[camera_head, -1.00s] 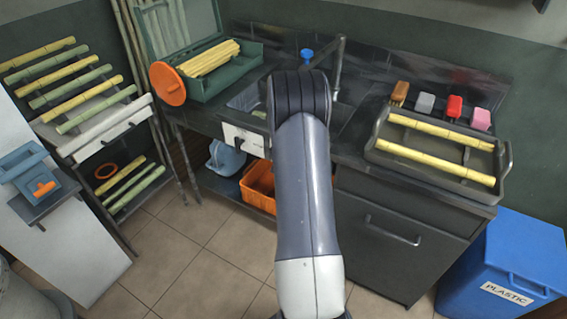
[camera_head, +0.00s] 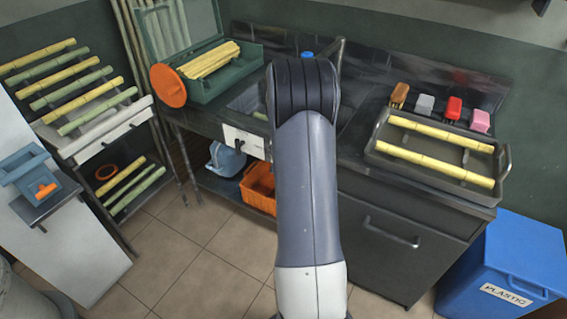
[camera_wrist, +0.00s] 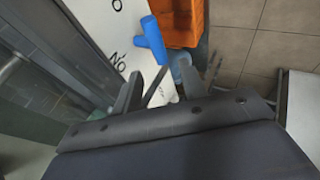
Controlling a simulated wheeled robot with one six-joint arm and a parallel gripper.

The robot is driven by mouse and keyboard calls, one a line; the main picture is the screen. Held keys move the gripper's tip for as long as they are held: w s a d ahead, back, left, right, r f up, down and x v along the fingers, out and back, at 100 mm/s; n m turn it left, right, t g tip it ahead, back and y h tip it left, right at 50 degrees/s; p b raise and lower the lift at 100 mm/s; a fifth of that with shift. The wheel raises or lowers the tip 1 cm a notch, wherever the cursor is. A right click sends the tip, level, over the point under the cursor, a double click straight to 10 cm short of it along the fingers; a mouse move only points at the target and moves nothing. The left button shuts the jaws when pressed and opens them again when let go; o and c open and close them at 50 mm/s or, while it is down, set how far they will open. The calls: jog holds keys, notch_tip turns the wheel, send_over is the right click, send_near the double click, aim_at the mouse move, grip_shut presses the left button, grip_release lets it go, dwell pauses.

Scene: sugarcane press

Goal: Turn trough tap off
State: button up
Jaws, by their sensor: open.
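The blue tap handle (camera_head: 307,55) stands at the back of the sink, its top just showing above my arm in the head view. In the head view my arm hides the gripper and most of the tap. The spout (camera_head: 340,52) rises behind my arm.
An orange crate (camera_head: 259,190) and a light blue jug (camera_head: 226,158) sit under the counter. A tray (camera_head: 440,170) with cane pieces is on the right, near several coloured brushes. A green box (camera_head: 228,82) with cane is on the left. A blue bin (camera_head: 510,268) stands at right.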

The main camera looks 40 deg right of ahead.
jog(key=p+v, duration=0.1)
jog(key=v, duration=0.4)
jog(key=shift+r, duration=0.1)
jog(key=b+x, duration=0.2)
jog(key=x, duration=0.8)
jog(key=shift+d+f, duration=0.15)
jog(key=shift+f, duration=0.2)
jog(key=shift+w, duration=0.1)
jog(key=p+v, duration=0.2)
jog(key=v, duration=0.9)
jog(key=w+d+f+m+t+y+b, duration=0.1)
jog(key=w+d+f+m+t+b, duration=0.2)
jog(key=f+t, duration=0.6)
jog(key=shift+d+m+t+y, duration=0.3)
jog(key=shift+d+m+t, duration=0.65)
jog(key=shift+t, duration=0.25)
